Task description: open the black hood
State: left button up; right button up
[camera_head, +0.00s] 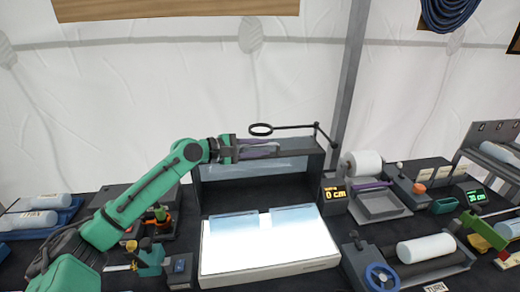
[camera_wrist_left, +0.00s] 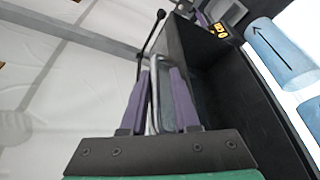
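The black hood (camera_head: 311,158) stands at the back middle of the table, with a bluish see-through panel. It also shows in the left wrist view (camera_wrist_left: 215,75) as a black box. A thin grey metal handle (camera_wrist_left: 153,85) is on its near side in that view. My left gripper (camera_head: 258,149) is at the hood's upper edge. In the left wrist view its two purple fingers (camera_wrist_left: 160,92) stand apart, one on each side of the handle. A gap shows beside the handle; I cannot tell whether either finger touches it. My right gripper is not in view.
A lit white box (camera_head: 265,252) with two pale blue pieces lies before the hood. A black ring on an arm (camera_head: 262,129) rises behind it. A display reading 0 cm (camera_head: 335,192) and a white roll (camera_head: 362,163) stand at right. A roller with a blue wheel (camera_head: 382,277) is nearer.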

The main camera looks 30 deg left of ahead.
pick_arm(q)
jog(key=shift+s+d+r, duration=0.25)
jog(key=shift+s+d, duration=0.1)
jog(key=shift+w+a+f, duration=0.15)
jog(key=shift+f, duration=0.05)
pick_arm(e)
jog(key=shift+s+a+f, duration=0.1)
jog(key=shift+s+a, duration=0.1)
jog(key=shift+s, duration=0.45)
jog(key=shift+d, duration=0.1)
pick_arm(q)
jog(key=shift+s+a+f+b, duration=0.1)
jog(key=shift+s+a+b, duration=0.2)
jog(key=shift+s+b, duration=0.25)
jog(key=b+v, duration=0.6)
jog(key=v, duration=0.7)
jog(key=shift+r, duration=0.45)
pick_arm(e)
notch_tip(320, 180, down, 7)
